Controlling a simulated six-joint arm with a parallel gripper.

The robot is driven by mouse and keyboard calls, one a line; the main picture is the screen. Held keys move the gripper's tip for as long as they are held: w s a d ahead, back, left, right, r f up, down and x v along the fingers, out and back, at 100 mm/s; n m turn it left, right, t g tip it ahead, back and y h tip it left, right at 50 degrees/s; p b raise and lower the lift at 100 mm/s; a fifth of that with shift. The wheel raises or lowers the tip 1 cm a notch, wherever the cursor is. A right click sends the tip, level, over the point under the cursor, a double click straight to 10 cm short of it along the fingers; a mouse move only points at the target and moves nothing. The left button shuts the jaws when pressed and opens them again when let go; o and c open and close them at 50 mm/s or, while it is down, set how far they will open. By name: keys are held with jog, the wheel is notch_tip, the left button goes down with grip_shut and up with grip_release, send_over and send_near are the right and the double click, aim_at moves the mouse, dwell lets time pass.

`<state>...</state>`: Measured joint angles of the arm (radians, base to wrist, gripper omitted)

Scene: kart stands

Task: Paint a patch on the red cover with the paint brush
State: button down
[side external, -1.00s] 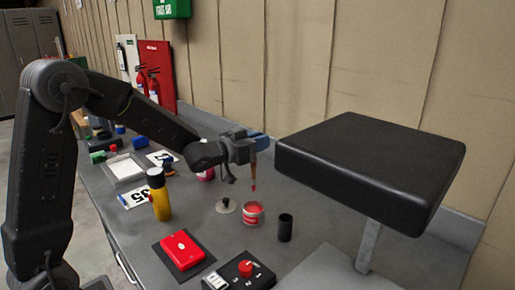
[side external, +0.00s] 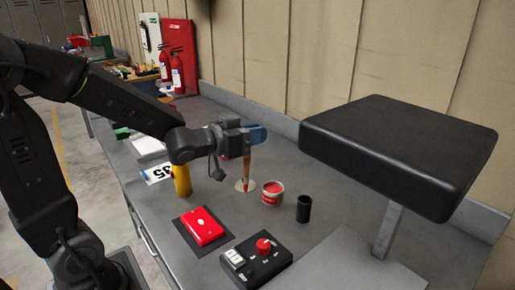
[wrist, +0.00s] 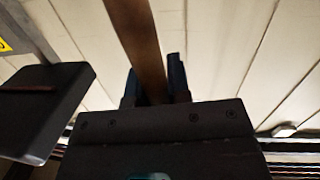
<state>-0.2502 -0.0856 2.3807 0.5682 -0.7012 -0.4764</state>
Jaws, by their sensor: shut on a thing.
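My gripper (side external: 250,135) is shut on the paint brush (side external: 246,165), which hangs bristles down with a red tip. In the wrist view the brush's brown handle (wrist: 140,40) runs between my fingers (wrist: 155,88). The brush tip shows in front of the round lid, left of the open paint tin (side external: 272,198) with red paint; its exact height is unclear. The red cover (side external: 202,226) lies on a dark mat in front, left of the tin and apart from the brush. No separate paint patch is discernible on it.
A flat lid (side external: 245,186) lies beside the tin, with a black cup (side external: 304,209) to the right. A yellow bottle (side external: 182,181) stands left. A control box (side external: 257,262) is in front. A large black pad (side external: 400,150) on a post overhangs the right side.

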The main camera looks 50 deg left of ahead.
jog(key=s+a+f+n+g, duration=0.2)
jog(key=a, duration=0.4)
jog(key=s+a+f+n+g, duration=0.1)
jog(key=s+a+f+g, duration=0.15)
jog(key=a, duration=0.25)
jog(key=shift+y, duration=0.3)
jog(key=shift+s+f, duration=0.2)
jog(key=shift+f, duration=2.55)
jog(key=c, duration=1.6)
grip_release()
grip_shut()
